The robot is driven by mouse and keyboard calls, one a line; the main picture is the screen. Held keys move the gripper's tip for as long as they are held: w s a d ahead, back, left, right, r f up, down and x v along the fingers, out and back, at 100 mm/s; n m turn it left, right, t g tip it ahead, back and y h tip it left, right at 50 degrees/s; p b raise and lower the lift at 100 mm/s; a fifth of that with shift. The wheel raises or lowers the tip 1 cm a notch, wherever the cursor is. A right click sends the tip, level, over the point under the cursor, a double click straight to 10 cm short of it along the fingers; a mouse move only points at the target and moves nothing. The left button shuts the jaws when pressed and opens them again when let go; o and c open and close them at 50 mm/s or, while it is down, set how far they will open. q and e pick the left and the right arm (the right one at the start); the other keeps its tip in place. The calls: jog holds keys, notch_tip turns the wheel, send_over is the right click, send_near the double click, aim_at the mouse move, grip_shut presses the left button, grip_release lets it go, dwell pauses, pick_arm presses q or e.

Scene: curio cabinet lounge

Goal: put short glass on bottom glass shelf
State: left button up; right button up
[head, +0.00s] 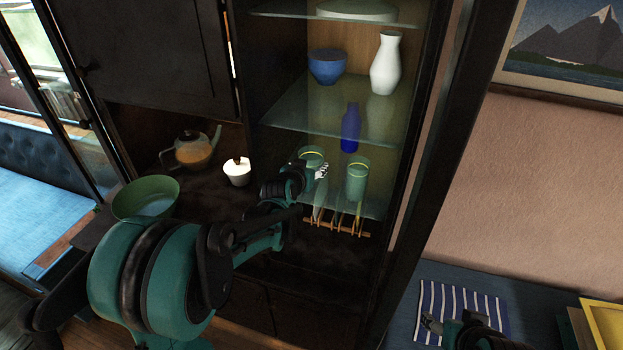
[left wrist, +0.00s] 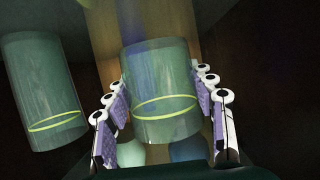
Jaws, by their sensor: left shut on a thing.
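The short glass (head: 312,155) is clear greenish with a yellow band. My left gripper (head: 321,172) is shut on it inside the cabinet, at the bottom glass shelf (head: 376,208). In the left wrist view the short glass (left wrist: 160,85) stands between the two padded fingers of the left gripper (left wrist: 168,108). A taller glass (head: 356,182) with a similar band stands to the right on that shelf; it also shows at the left of the left wrist view (left wrist: 45,95). Whether the short glass touches the shelf I cannot tell. My right gripper (head: 432,324) is low at right; its jaw opening is unclear.
A wooden rack (head: 338,226) sits below the bottom shelf. A teapot (head: 193,149), white cup (head: 237,172) and green bowl (head: 146,199) are left. A striped cloth (head: 462,304) lies right.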

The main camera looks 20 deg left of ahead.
pick_arm(q)
notch_tip(320, 180, down, 4)
jog(key=shift+a+f+b, duration=0.1)
jog(key=shift+f+b, duration=0.05)
jog(key=shift+b, duration=0.5)
jog(key=o, duration=1.4)
